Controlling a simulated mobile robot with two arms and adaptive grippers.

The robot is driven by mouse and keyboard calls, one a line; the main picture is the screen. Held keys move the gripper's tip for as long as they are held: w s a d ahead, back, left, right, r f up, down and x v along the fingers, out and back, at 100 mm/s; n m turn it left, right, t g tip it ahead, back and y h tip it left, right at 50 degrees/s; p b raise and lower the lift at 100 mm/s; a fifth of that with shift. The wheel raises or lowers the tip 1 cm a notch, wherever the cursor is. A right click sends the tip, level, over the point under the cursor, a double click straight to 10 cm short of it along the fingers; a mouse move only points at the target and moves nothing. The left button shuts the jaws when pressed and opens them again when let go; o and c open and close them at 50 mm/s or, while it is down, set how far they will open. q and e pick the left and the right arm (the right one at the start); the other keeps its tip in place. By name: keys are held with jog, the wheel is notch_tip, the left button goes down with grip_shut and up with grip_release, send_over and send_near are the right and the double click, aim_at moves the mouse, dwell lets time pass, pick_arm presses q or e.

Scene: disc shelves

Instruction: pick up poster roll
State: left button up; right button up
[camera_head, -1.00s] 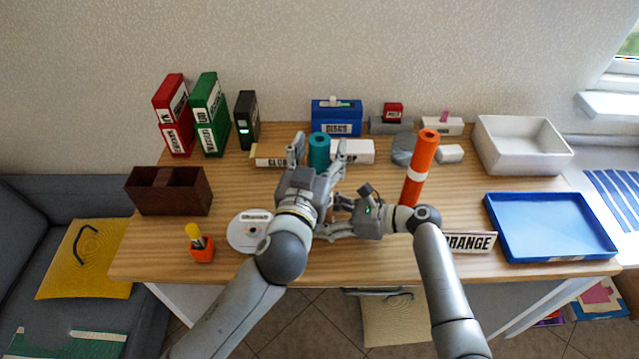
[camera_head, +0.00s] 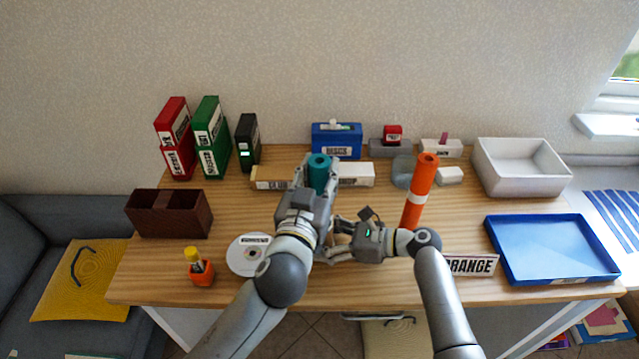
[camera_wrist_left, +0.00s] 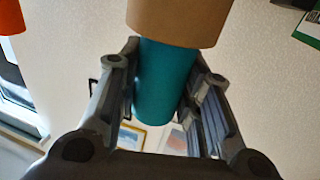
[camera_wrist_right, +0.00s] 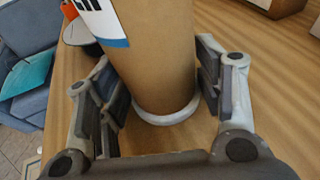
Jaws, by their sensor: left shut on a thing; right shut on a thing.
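The poster roll is a tall tube with a teal upper end (camera_head: 319,173), standing in front of the left gripper. Its brown body and a white ring at its lower end show in the right wrist view (camera_wrist_right: 155,60). My left gripper (camera_head: 318,178) is shut on the teal part, which lies between its fingers in the left wrist view (camera_wrist_left: 163,85). My right gripper (camera_head: 332,240) is shut on the brown lower part, close above the wooden table. My left arm hides most of the roll in the head view. I cannot tell whether its base touches the table.
An orange roll (camera_head: 419,190) with a white band stands upright, just right of my right gripper. A disc (camera_head: 247,256), orange pot (camera_head: 201,275) and brown box (camera_head: 168,213) are at left. A blue tray (camera_head: 550,249) and white bin (camera_head: 518,167) are at right. Boxes line the back.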

pick_arm(q)
notch_tip(320, 180, up, 28)
jog(key=shift+f, duration=0.25)
pick_arm(e)
jog(key=o, duration=0.8)
jog(key=shift+o, duration=0.2)
